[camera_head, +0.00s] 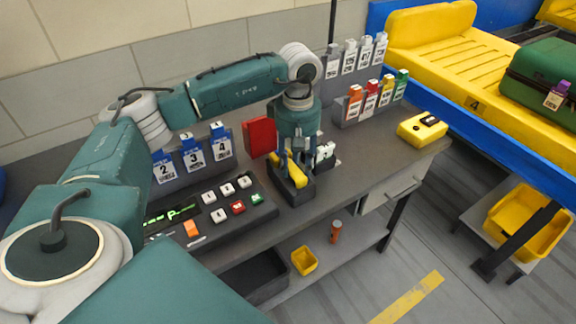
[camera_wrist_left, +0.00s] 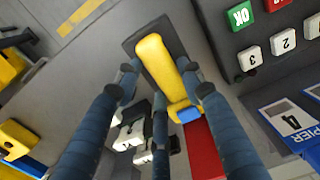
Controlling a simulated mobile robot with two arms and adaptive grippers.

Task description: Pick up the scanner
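The scanner is yellow with a small blue part and sits in a dark holder (camera_head: 301,192) on the table; its yellow body (camera_head: 297,174) shows just below my left gripper (camera_head: 294,148). In the left wrist view the yellow scanner (camera_wrist_left: 157,65) lies between the fingertips of my left gripper (camera_wrist_left: 160,78). The fingers are spread on both sides of it, and a third finger is lower in the middle. I see small gaps beside the scanner, so the gripper looks open around it. My right gripper is not in view.
A red block (camera_head: 259,137) and white items (camera_head: 325,152) stand close to the scanner. A button panel (camera_head: 222,205) and blue-topped tags (camera_head: 193,155) are to the left. A yellow device (camera_head: 422,128) is at the table's right end, beside the conveyor with yellow trays (camera_head: 440,65).

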